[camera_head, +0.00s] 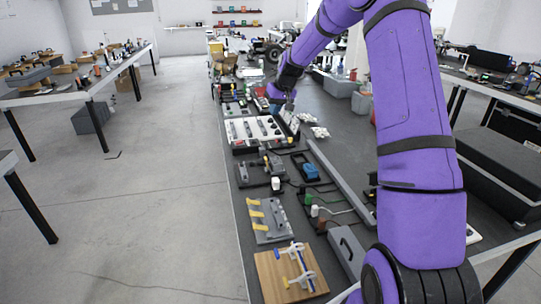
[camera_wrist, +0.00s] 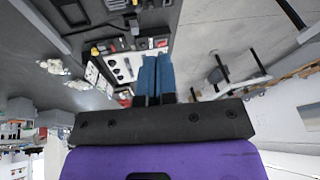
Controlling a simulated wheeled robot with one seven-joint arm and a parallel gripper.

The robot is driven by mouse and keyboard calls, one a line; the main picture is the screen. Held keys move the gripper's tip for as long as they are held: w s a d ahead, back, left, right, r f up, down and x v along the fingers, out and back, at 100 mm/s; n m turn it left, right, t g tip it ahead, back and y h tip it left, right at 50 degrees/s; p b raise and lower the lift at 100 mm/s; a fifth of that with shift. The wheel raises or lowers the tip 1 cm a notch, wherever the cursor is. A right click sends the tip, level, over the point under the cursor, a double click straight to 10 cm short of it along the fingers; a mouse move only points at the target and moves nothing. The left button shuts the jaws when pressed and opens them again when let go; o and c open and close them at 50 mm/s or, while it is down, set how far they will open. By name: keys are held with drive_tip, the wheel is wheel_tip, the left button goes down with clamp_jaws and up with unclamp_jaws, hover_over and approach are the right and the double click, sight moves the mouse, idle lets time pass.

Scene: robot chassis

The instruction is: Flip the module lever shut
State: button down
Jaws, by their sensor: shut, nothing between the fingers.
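My gripper (camera_head: 277,106) is at the far part of the long dark table, just beyond a white panel module (camera_head: 238,131) with several dark fittings. In the wrist view its two blue fingers (camera_wrist: 156,72) are side by side and touching, with nothing between them. The white panel (camera_wrist: 104,82) also shows in the wrist view, left of the fingers. A grey upright piece (camera_head: 290,121) stands at the panel's right end, close to my gripper; I cannot tell whether it is the lever. Contact between the fingers and any lever cannot be made out.
The dark table (camera_head: 330,150) carries several other modules: a grey plate with yellow parts (camera_head: 268,220), a wooden board with clamps (camera_head: 290,274) and a blue piece (camera_head: 312,171). White pieces (camera_head: 320,132) lie right of the panel. Open floor (camera_head: 150,190) lies left.

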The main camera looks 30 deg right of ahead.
drive_tip(key=w+d+f, duration=0.2)
drive_tip(key=d+f, duration=0.3)
drive_tip(key=f, duration=0.2)
drive_tip(key=w+d+f+m, duration=0.1)
drive_tip(key=w+d+f, duration=0.2)
drive_tip(key=d+f, duration=0.2)
wheel_tip(320, 180, down, 3)
drive_tip(key=shift+w+m+t+y, duration=0.3)
drive_tip(key=shift+w+y, duration=0.05)
drive_tip(key=shift+y, duration=0.05)
approach(267, 163)
drive_tip(key=w+d+f, duration=0.2)
drive_tip(key=w, duration=0.1)
drive_tip(key=shift+d+f, duration=0.35)
drive_tip(key=shift+d, duration=0.05)
drive_tip(key=shift+w+a+f, duration=0.15)
drive_tip(key=shift+a+f, duration=0.15)
drive_tip(key=shift+a, duration=0.2)
drive_tip(key=shift+w+a+f, duration=0.15)
drive_tip(key=shift+a+f, duration=0.15)
drive_tip(key=shift+a, duration=0.2)
drive_tip(key=shift+w+a+f, duration=0.15)
drive_tip(key=shift+a+f, duration=0.3)
drive_tip(key=shift+a, duration=0.1)
drive_tip(key=shift+a, duration=0.15)
drive_tip(key=shift+w+a, duration=0.1)
drive_tip(key=shift+a, duration=0.05)
